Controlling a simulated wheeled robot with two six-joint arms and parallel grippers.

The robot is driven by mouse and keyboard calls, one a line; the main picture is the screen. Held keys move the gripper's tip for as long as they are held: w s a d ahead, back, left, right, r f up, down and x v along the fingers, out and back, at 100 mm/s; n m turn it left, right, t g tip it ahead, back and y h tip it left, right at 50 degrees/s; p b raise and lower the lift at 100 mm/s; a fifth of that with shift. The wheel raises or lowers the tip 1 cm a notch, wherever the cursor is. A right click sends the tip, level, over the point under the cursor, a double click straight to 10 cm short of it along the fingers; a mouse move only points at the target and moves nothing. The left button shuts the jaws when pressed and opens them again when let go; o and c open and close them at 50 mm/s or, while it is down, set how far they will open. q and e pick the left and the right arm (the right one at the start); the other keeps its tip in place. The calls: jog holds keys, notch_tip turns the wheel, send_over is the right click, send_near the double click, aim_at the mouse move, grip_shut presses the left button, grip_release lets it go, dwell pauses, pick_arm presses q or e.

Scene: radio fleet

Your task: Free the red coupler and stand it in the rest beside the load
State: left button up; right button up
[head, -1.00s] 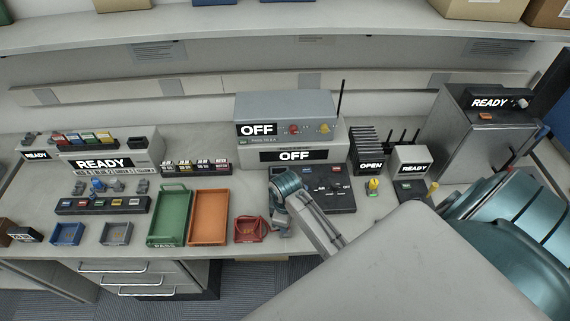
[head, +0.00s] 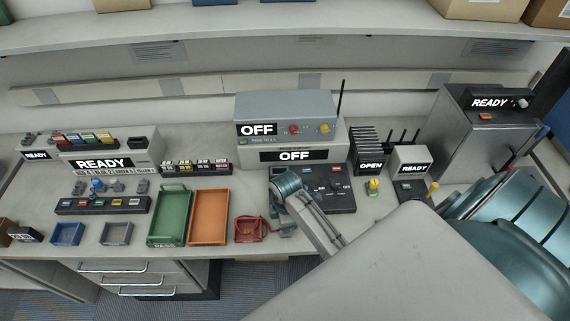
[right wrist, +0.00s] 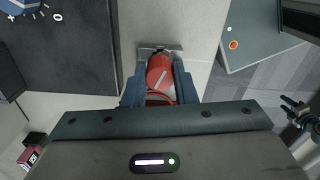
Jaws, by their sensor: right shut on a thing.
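My right gripper (right wrist: 160,90) is shut on the red coupler (right wrist: 160,70), a red cylinder with a pale line on its side. A small grey metal piece (right wrist: 160,47) shows at the coupler's far end; I cannot tell whether they are joined. A red loop shows between the jaws at its near end. In the head view my right wrist hangs near the bench's front edge beside a red tray (head: 249,236) with a red lead in it, and the arm hides the jaws and coupler. I cannot make out the rest.
A dark control panel (head: 340,199) stands right of my wrist, below the grey radio marked OFF (head: 284,106). An orange tray (head: 209,218) and a green tray (head: 169,190) lie to the left. The bench's front edge is close by.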

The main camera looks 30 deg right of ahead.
jog(key=shift+s+f, duration=0.15)
jog(key=shift+f, duration=0.05)
jog(key=n, duration=0.4)
jog(key=shift+f+n, duration=0.1)
jog(key=shift+n, duration=0.8)
jog(key=o, duration=0.8)
jog(key=shift+o, duration=0.2)
jog(key=shift+w, duration=0.2)
jog(key=shift+r, duration=3.15)
